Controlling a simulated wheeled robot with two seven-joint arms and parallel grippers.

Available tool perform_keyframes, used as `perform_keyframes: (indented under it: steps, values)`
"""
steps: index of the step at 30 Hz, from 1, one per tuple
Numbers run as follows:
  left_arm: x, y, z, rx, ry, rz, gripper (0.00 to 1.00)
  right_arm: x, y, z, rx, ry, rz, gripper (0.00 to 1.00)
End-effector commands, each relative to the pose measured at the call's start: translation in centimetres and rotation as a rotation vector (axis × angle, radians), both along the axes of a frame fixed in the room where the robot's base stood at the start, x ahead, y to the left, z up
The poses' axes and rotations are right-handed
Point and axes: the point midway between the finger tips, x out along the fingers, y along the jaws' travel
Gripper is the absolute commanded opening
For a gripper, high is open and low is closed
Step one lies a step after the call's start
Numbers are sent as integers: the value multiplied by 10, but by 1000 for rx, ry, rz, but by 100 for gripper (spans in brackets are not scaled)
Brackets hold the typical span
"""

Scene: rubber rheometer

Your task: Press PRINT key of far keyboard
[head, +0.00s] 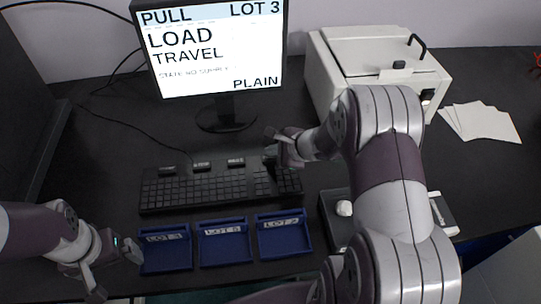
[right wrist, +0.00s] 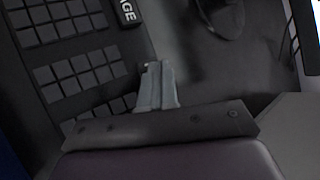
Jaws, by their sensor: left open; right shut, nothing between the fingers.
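My left gripper (head: 114,268) is open at the lower left.
The monitor (head: 213,50) shows "PULL", "LOT 3", "LOAD", "TRAVEL" and "PLAIN". Three blue trays (head: 226,259) stand in front of the keyboard. A white machine (head: 350,60) and pale sheets (head: 480,121) are at the right.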

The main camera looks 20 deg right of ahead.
Motion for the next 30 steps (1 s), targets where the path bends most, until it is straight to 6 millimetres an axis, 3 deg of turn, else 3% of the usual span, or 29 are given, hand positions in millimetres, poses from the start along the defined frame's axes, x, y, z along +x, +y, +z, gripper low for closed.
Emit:
perform_keyframes:
  steps: [6,19,30]
  values:
    - [0,0,9,0,0,0,100,0,0,14,-1,0,1,0]
    - [0,0,12,0,0,0,100,0,0,18,-1,0,1,0]
    - [0,0,39,0,0,0,100,0,0,55,-1,0,1,0]
